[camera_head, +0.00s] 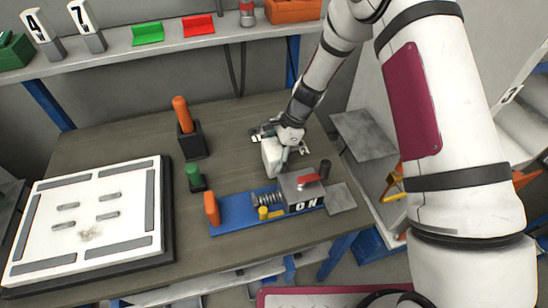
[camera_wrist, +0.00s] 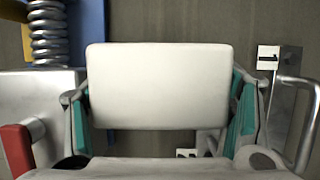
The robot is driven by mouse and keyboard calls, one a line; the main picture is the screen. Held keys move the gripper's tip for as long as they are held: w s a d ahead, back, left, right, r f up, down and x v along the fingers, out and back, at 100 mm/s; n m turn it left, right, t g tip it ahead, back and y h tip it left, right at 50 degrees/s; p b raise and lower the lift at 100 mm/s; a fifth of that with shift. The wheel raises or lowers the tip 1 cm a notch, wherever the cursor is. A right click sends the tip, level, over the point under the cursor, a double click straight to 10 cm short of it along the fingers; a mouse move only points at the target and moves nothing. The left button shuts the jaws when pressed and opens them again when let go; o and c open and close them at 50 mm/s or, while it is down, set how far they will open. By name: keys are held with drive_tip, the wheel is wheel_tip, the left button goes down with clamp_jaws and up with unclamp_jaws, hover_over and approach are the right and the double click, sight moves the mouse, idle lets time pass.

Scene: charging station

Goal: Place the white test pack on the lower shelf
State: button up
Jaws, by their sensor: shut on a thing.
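The white test pack (camera_head: 271,157) is a pale block held between the fingers of my gripper (camera_head: 284,150), above or at the right part of the workbench. In the wrist view the pack (camera_wrist: 158,85) fills the middle, with a teal finger pad pressed along its left and right sides. My gripper (camera_wrist: 160,115) is shut on it. I cannot tell whether the pack's underside touches the bench. A lower shelf (camera_head: 190,287) shows only partly beneath the bench's front edge; the bench top hides most of it.
Just in front of the pack stands a blue-based fixture (camera_head: 236,214) with a spring and red lever. A white panel (camera_head: 85,222) lies at left, with orange-handled (camera_head: 181,115) and green-handled (camera_head: 194,175) tools beside it. An upper shelf (camera_head: 120,47) runs behind. The bench's back middle is clear.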

drive_tip(key=shift+f, duration=0.55)
drive_tip(key=shift+f, duration=0.15)
drive_tip(key=o, duration=1.4)
drive_tip(key=shift+c, duration=0.2)
drive_tip(key=b+v, duration=0.1)
drive_tip(key=v, duration=1.1)
